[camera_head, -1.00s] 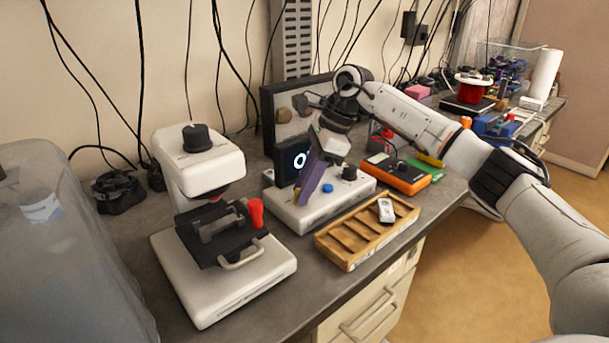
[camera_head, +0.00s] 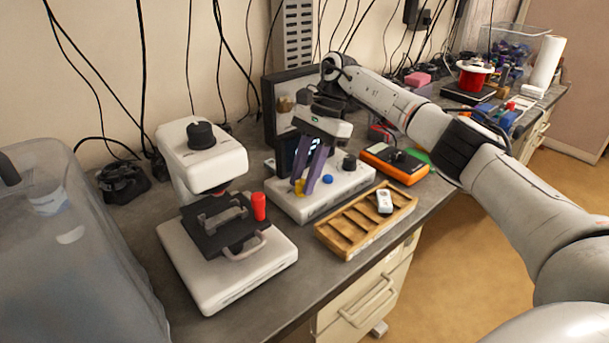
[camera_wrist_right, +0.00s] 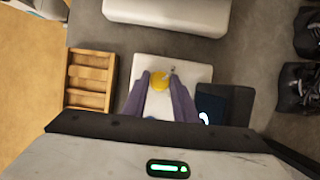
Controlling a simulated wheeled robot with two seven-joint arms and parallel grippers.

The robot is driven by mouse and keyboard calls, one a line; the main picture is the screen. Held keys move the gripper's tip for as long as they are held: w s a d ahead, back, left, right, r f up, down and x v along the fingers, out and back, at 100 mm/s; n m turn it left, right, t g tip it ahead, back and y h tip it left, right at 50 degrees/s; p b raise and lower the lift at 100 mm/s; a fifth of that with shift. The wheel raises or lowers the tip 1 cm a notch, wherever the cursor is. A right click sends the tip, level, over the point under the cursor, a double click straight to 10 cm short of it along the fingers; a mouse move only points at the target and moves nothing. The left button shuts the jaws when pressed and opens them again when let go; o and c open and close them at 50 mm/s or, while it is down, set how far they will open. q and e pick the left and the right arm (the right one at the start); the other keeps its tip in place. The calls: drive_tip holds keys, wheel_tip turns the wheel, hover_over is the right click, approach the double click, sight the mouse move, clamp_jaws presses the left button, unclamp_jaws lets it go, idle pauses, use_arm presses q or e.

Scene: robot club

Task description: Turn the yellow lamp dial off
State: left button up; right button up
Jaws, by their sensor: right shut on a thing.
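The yellow lamp dial (camera_head: 298,188) sits at the left front of a white control box (camera_head: 312,209) on the bench. In the right wrist view the yellow dial (camera_wrist_right: 158,84) shows between the purple fingers. My right gripper (camera_head: 307,187) points down at it from above, its fingers shut on the dial. The right gripper (camera_wrist_right: 160,76) hides part of the dial's sides, and any position mark is too small to read. My left gripper is not in view.
The box also carries a blue button (camera_head: 328,179), a black knob (camera_head: 349,162) and a dark screen (camera_head: 288,152) close behind the fingers. A white press (camera_head: 226,265) stands left, a wooden tray (camera_head: 352,246) in front right, and an orange device (camera_head: 394,166) to the right.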

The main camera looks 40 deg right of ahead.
idle(0.3)
drive_tip(key=o, duration=1)
drive_tip(key=shift+o, duration=0.2)
drive_tip(key=v, duration=1)
drive_tip(key=shift+r, duration=0.15)
